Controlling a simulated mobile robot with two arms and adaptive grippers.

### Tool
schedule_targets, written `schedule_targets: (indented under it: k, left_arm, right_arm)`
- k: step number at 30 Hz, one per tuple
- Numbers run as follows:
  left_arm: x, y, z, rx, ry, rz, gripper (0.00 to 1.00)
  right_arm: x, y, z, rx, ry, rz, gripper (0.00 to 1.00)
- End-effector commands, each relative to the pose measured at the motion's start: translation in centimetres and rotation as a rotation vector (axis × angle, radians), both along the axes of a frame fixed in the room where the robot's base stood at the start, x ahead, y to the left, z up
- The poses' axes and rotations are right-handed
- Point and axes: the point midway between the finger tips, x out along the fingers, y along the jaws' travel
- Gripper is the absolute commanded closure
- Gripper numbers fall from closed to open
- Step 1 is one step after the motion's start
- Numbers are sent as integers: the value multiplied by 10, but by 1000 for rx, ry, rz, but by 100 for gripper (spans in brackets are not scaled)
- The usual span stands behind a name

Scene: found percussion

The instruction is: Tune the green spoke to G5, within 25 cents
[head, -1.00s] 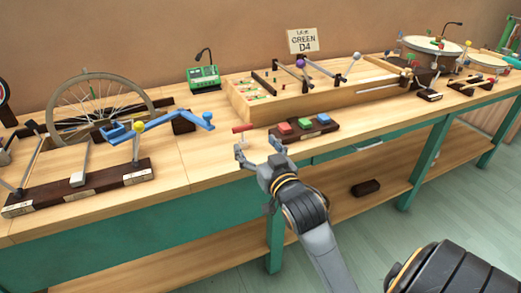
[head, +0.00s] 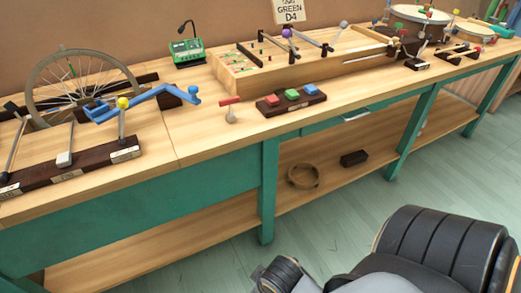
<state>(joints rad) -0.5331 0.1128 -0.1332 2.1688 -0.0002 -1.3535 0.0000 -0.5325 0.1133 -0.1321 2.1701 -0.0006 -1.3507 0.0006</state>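A spoked wheel (head: 82,90) stands upright at the left of the bench. A small green mark shows among its spokes (head: 71,69), but it is too small to tell whether it is the green spoke. A green box with a gooseneck (head: 188,50) stands behind, right of the wheel; its display is unreadable. A small tool with a red bar on a grey stem (head: 230,108) stands near the bench's front edge. Parts of my arm fill the bottom right; neither gripper shows.
A dark block with red, green and blue buttons (head: 290,99) sits right of the red-barred tool. A long wooden instrument (head: 310,65) lies behind it. The front bench between is clear.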

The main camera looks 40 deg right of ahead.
Motion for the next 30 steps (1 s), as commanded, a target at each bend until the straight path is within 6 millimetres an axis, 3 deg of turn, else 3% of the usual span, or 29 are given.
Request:
schedule_targets:
  k: [6, 14, 30]
  left_arm:
    - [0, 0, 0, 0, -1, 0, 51]
    - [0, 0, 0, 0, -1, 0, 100]
    - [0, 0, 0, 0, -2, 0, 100]
  right_arm:
    - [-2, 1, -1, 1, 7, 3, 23]
    - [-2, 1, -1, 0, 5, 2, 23]
    - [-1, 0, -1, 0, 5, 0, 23]
